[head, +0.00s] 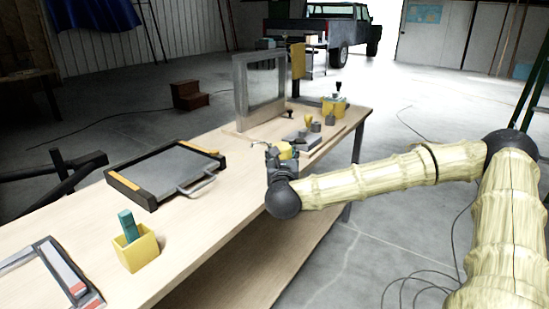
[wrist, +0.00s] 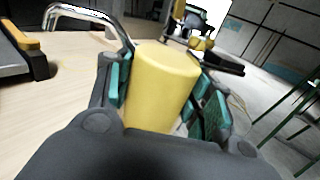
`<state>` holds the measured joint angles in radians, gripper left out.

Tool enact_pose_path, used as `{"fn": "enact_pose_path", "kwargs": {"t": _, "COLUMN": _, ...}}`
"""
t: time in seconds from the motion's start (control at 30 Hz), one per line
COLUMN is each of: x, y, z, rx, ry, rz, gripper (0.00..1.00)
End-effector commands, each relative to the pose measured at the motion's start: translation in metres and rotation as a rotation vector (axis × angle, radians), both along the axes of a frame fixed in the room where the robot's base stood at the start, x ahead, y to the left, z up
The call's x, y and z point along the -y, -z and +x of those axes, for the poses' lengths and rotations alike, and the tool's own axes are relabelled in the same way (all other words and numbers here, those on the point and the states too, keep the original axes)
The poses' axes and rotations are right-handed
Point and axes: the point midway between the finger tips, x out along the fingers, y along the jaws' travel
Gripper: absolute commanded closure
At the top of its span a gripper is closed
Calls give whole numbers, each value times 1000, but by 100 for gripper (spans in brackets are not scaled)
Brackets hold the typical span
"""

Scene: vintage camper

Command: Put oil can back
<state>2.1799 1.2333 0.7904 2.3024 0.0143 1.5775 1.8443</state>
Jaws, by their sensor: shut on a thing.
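The oil can is a yellow cylinder with a thin curved metal spout. In the wrist view the can (wrist: 163,85) stands between the green-padded fingers of my gripper (wrist: 168,95), which is shut on its sides. The spout reaches to the upper left there. In the head view my gripper (head: 283,158) is over the right edge of the workbench, and only a little of the yellow oil can (head: 285,150) shows above it. The can's base is hidden, so I cannot tell whether it touches the bench.
The wooden workbench (head: 215,222) holds a flat dark case with a handle (head: 165,170), a yellow cup with a green block (head: 138,251), and an upright grey frame (head: 262,90). Small stamp-like items (head: 309,122) and a yellow box (head: 334,106) stand beyond my gripper. Bare wood lies between case and gripper.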

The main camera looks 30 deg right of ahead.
Motion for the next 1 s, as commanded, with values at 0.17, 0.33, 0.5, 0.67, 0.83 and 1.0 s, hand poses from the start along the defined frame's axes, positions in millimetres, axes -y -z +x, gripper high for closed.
{"fn": "enact_pose_path", "kwargs": {"t": 0.17, "x": 15, "y": 3, "z": 34, "rx": 0, "ry": 1, "rz": -1, "gripper": 79}}
{"fn": "enact_pose_path", "kwargs": {"t": 0.33, "x": 28, "y": 6, "z": 66, "rx": 0, "ry": 1, "rz": -1, "gripper": 79}}
{"fn": "enact_pose_path", "kwargs": {"t": 0.5, "x": 42, "y": 9, "z": 96, "rx": 0, "ry": 0, "rz": -1, "gripper": 79}}
{"fn": "enact_pose_path", "kwargs": {"t": 0.67, "x": 50, "y": 11, "z": 115, "rx": 1, "ry": 0, "rz": 0, "gripper": 79}}
{"fn": "enact_pose_path", "kwargs": {"t": 0.83, "x": 52, "y": 14, "z": 121, "rx": 0, "ry": 0, "rz": 0, "gripper": 79}}
{"fn": "enact_pose_path", "kwargs": {"t": 1.0, "x": 52, "y": 31, "z": 121, "rx": -1, "ry": -1, "rz": 0, "gripper": 79}}
